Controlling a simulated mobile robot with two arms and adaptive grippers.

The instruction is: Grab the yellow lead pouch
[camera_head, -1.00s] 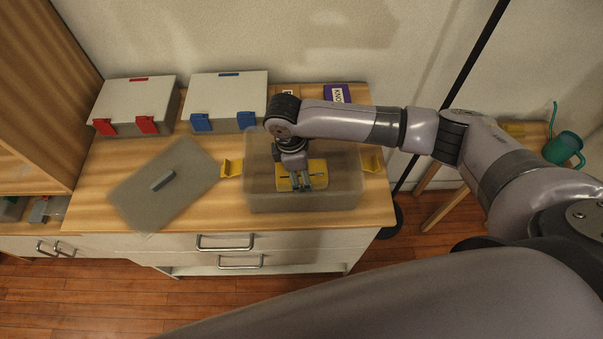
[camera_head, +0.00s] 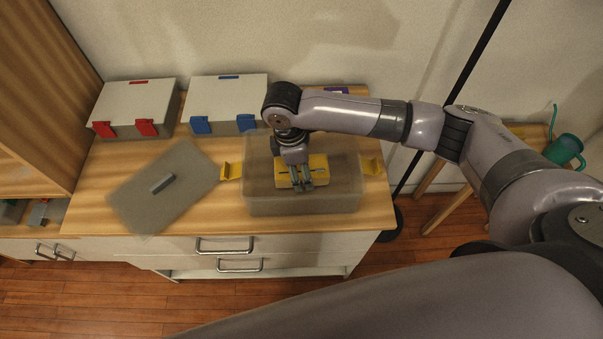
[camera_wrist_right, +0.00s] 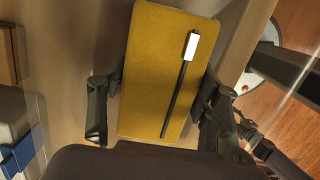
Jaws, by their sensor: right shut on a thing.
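The yellow pouch (camera_head: 318,170) is a flat yellow case with a dark zip line and a pale pull tab. It is at the grey open-topped box (camera_head: 345,200) with yellow latches, in the head view. My right gripper (camera_head: 302,188) is shut on the pouch, with a finger at each side of it. In the right wrist view the pouch (camera_wrist_right: 165,75) lies between the two fingers of the right gripper (camera_wrist_right: 158,110). The part of the pouch under the gripper is hidden in the head view. My left gripper is not in view.
The grey lid (camera_head: 165,200) lies left of the box. A box with red latches (camera_head: 135,103) and a box with blue latches (camera_head: 230,100) stand at the back of the wooden cabinet top (camera_head: 215,218). A green watering can (camera_head: 563,150) stands far right.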

